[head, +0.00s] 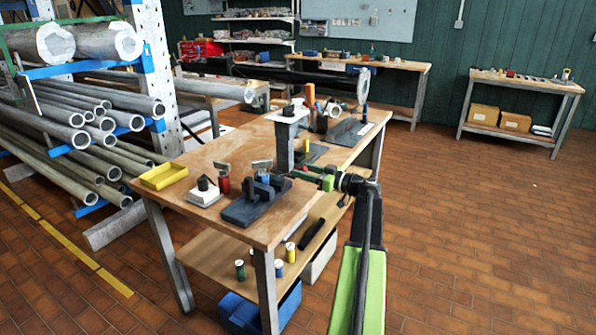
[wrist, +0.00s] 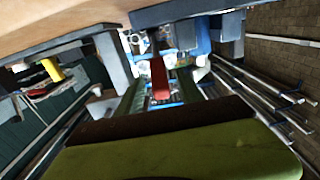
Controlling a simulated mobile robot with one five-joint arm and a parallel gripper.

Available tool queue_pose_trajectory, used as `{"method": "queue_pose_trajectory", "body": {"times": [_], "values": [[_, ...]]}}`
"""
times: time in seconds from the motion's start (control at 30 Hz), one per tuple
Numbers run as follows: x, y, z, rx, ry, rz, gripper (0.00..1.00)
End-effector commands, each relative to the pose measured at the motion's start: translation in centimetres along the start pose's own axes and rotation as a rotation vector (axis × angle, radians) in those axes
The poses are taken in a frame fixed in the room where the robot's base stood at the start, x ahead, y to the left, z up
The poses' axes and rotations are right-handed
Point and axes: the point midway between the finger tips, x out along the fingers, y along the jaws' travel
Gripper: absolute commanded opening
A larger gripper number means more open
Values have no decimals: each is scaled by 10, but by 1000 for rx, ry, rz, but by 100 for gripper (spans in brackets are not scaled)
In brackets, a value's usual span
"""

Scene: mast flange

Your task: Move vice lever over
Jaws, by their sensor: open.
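The dark blue-grey vice (head: 246,207) stands at the near end of the wooden workbench (head: 225,150). Its lever is too small to make out clearly. My gripper (head: 303,177) is open, just right of the vice at about the height of its top. I cannot tell whether it touches the vice. In the wrist view, a broad green shape crosses the bottom, and a red piece (wrist: 160,78) shows in the middle; I cannot identify it.
A yellow tray (head: 164,176), a white-based item (head: 204,192) and a red canister (head: 223,183) stand left of the vice. A grey post (head: 285,145) rises behind it. Several small cans stand on the lower shelf. A pipe rack (head: 80,130) is left; floor right is clear.

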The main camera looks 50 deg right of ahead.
Motion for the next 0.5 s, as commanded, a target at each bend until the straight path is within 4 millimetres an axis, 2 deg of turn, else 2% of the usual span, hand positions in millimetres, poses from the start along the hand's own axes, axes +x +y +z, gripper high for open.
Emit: {"method": "queue_pose_trajectory", "body": {"times": [0.13,0.43,0.5], "values": [[17,0,0,0,0,-1,44],[20,-1,0,0,0,-1,44],[20,-1,0,0,0,-1,37]]}}
